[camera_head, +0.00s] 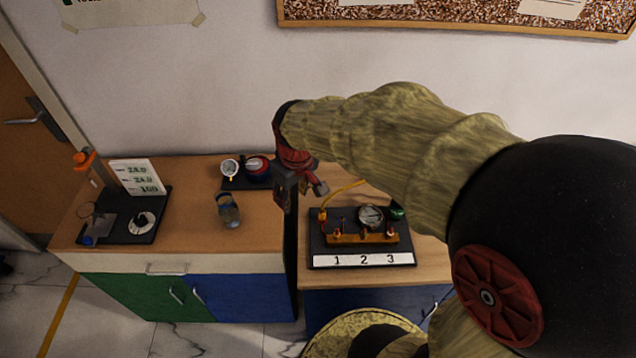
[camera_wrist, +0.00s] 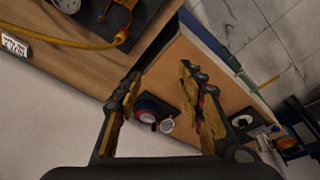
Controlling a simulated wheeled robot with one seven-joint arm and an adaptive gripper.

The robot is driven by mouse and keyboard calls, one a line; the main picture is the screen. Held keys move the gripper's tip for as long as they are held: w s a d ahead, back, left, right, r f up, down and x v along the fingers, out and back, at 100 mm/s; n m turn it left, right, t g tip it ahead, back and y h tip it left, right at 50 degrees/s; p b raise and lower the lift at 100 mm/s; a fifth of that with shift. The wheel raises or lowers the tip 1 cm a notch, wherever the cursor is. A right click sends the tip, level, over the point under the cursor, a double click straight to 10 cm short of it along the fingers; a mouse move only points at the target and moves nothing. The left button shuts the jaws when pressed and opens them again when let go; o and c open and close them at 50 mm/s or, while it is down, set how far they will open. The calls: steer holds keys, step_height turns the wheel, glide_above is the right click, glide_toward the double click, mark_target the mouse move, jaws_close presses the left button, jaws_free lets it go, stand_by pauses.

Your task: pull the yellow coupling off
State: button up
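The gauge rig is a black board (camera_head: 318,250) with a round gauge (camera_head: 371,215), an orange-brown manifold bar (camera_head: 362,238) and a strip numbered 1, 2, 3. A yellow hose (camera_head: 345,190) runs to a small yellow coupling (camera_head: 322,214) at the board's left end. In the wrist view the hose (camera_wrist: 60,38) ends at what looks like the yellow coupling (camera_wrist: 121,37), at upper left. My gripper (camera_head: 287,192) is above and left of the board, apart from the coupling. The wrist view shows its two fingers (camera_wrist: 161,74) spread, with nothing between them.
Left of my gripper are a black base with a gauge (camera_head: 230,167) and a red-and-black device (camera_head: 257,168), and a bottle (camera_head: 228,211). A dial board (camera_head: 141,222) with a display card stands farther left. Bare wooden counter (camera_head: 185,205) lies between.

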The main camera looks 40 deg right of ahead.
steer(key=w+d+f+g+p, duration=0.1)
steer(key=w+d+f+p, duration=0.2)
steer(key=d+f, duration=0.15)
steer(key=g+p, duration=0.2)
steer(key=p, duration=0.2)
glide_above(322, 208)
steer(key=shift+n+y, duration=0.4)
step_height(322, 208, down, 8)
steer(key=shift+f, duration=0.1)
steer(key=shift+f+b, duration=0.3)
steer(key=shift+f, duration=3.5)
steer(key=shift+c, duration=0.6)
steer(key=c, duration=0.8)
jaws_close()
